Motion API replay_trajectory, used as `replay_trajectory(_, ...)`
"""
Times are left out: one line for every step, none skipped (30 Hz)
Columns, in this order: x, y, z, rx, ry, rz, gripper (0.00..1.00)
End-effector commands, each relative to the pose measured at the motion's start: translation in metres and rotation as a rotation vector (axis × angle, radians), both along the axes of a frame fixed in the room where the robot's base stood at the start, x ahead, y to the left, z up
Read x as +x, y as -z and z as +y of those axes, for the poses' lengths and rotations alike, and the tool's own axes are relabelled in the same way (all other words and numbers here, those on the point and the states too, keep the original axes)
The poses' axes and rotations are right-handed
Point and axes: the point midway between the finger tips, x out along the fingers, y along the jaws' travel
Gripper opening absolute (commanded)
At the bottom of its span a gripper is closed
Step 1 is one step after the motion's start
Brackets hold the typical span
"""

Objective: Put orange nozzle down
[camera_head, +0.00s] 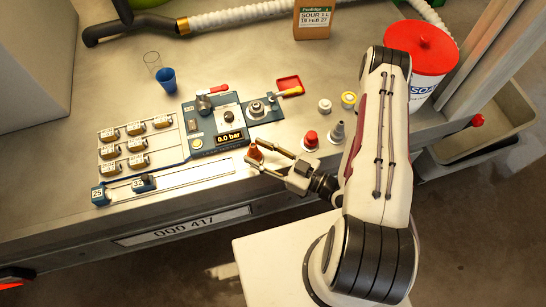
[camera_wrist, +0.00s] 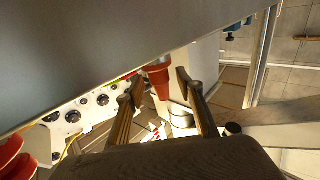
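The orange nozzle (camera_head: 256,153) is a small tapered orange-brown piece at the bench's front edge, right of the slide rail. In the wrist view it shows as an orange cup-like shape (camera_wrist: 158,78). My gripper (camera_head: 256,150) reaches in from the right, with its fingers spread to either side of the nozzle.
A red nozzle (camera_head: 311,139) and a grey nozzle (camera_head: 337,131) stand close to my wrist, with white and yellow-topped pieces behind. The gauge block (camera_head: 230,137) lies just left of my gripper. A red-lidded tub (camera_head: 420,50) stands behind my arm.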

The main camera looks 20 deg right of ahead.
Motion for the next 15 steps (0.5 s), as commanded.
replay_trajectory(-0.001,0.0,-0.001,0.001,0.001,0.001,0.37)
replay_trajectory(-0.001,0.0,-0.002,0.001,0.001,0.001,0.37)
replay_trajectory(-0.002,0.0,-0.003,-0.001,0.001,0.001,0.37)
replay_trajectory(-0.003,0.0,-0.004,-0.001,0.002,0.001,0.37)
replay_trajectory(-0.004,0.0,-0.005,-0.001,0.003,0.001,0.37)
replay_trajectory(-0.005,0.0,-0.007,0.0,0.004,0.0,0.37)
replay_trajectory(-0.006,0.0,-0.007,0.0,0.003,0.0,0.37)
replay_trajectory(-0.007,0.0,-0.008,0.0,0.003,0.0,0.37)
replay_trajectory(-0.009,0.0,-0.01,-0.001,0.003,0.001,0.37)
replay_trajectory(-0.01,0.0,-0.012,-0.001,0.004,0.001,0.37)
replay_trajectory(-0.011,0.0,-0.013,0.0,0.004,0.001,0.37)
replay_trajectory(-0.013,0.0,-0.014,0.001,0.003,0.001,0.37)
replay_trajectory(-0.015,0.0,-0.016,0.001,0.004,0.0,0.37)
replay_trajectory(-0.016,0.0,-0.017,0.001,0.004,0.001,0.37)
replay_trajectory(-0.018,0.0,-0.019,0.0,0.003,0.001,0.37)
